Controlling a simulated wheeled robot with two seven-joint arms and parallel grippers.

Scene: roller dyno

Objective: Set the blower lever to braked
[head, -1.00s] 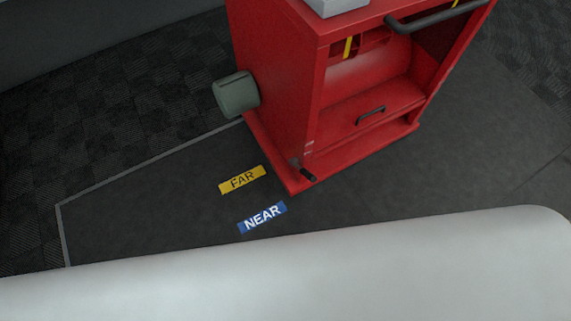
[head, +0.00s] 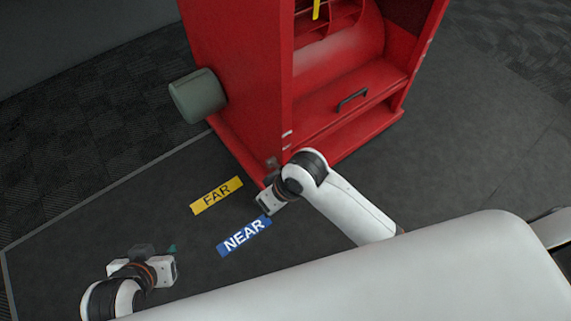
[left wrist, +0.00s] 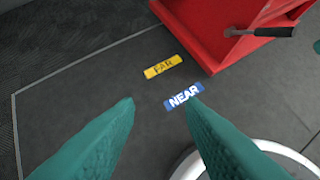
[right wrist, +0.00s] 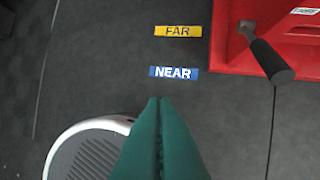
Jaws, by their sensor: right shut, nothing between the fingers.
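The blower lever, with a black grip on a grey shank, stands low on the red blower cabinet (head: 235,90). It shows in the left wrist view (left wrist: 265,31) and the right wrist view (right wrist: 268,55), its grip end leaning toward the NEAR side. In the head view my right arm mostly hides it. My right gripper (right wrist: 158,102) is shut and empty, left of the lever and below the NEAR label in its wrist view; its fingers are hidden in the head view. My left gripper (left wrist: 160,102) is open and empty, over the floor left of the labels.
A yellow FAR label (head: 217,195) and a blue NEAR label (head: 244,235) lie on the dark floor beside the cabinet. A grey-green cylinder (head: 198,95) sticks out from the cabinet's left side. The floor left of the labels is open.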

